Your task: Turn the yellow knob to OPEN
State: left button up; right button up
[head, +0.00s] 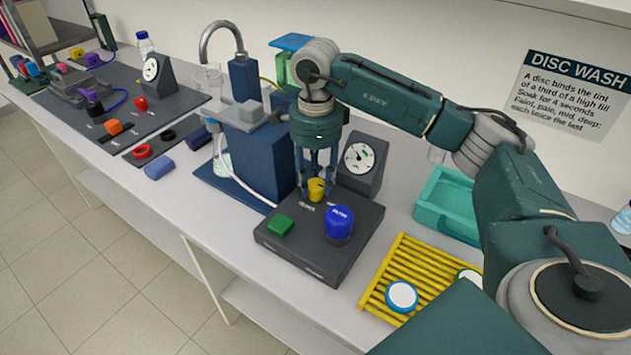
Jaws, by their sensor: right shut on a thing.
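The yellow knob (316,190) sits at the back of the dark control box (300,262). My right gripper (316,183) points down over it, with its fingers closed around the knob. Small lettering shows on the box just in front of the knob, but it is too small to read with certainty, so I cannot tell the knob's setting. A blue knob or cap (339,223) and a green button (280,225) are on the same box. My left gripper is not in view.
A dial gauge (359,158) stands behind the box. A blue rig (257,160) with a white tube is to the left. A yellow rack (392,272) with white discs and a teal tray (447,215) lie to the right. A blue block (159,166) lies near the front edge.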

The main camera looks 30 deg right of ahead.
aim_at(317, 183)
jog(key=shift+d+r, duration=0.15)
jog(key=o, duration=1.1)
jog(key=shift+o, duration=0.3)
jog(key=shift+r, duration=0.3)
notch_tip(317, 183, up, 11)
jog(key=shift+r, duration=0.15)
